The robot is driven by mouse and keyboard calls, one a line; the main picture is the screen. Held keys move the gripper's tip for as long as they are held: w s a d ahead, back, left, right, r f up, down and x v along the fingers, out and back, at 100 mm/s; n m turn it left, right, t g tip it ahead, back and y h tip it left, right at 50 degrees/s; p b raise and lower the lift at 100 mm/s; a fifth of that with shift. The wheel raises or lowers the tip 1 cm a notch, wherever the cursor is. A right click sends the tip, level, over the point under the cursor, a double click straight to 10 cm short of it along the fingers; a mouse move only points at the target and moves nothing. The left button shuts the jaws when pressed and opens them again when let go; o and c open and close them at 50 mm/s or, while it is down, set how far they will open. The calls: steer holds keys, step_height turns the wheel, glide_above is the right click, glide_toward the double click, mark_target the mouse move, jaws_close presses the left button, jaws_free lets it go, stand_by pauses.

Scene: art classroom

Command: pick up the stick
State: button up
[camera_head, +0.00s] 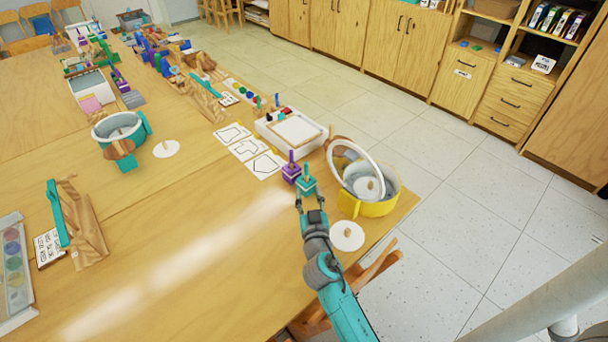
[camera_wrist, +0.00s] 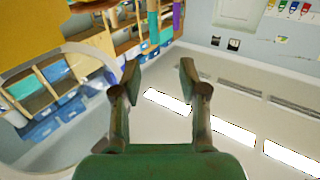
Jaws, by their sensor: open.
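My gripper (camera_head: 309,199) is at the right part of the table, just in front of a teal block (camera_head: 307,186) with a short wooden peg standing up from it. A purple block (camera_head: 291,174) with a purple peg stands beside it. No loose stick stands out clearly, so I cannot tell whether one of these pegs is the stick. In the wrist view my gripper (camera_wrist: 160,68) is open, its two fingers apart with nothing between them. Neither block shows in that view, and whether the fingers touch the teal block is unclear.
A yellow pot (camera_head: 371,209) with a round lid (camera_head: 347,163) leaning on it stands right of my gripper, near the table edge. A white disc (camera_head: 347,236) lies close to my arm. A white tray (camera_head: 290,131) stands behind.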

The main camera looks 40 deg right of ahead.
mark_target(307, 168)
steer(key=x, duration=1.2)
steer(key=shift+s+d+f, duration=0.1)
steer(key=shift+s+d, duration=0.1)
steer(key=shift+d, duration=0.25)
jaws_close()
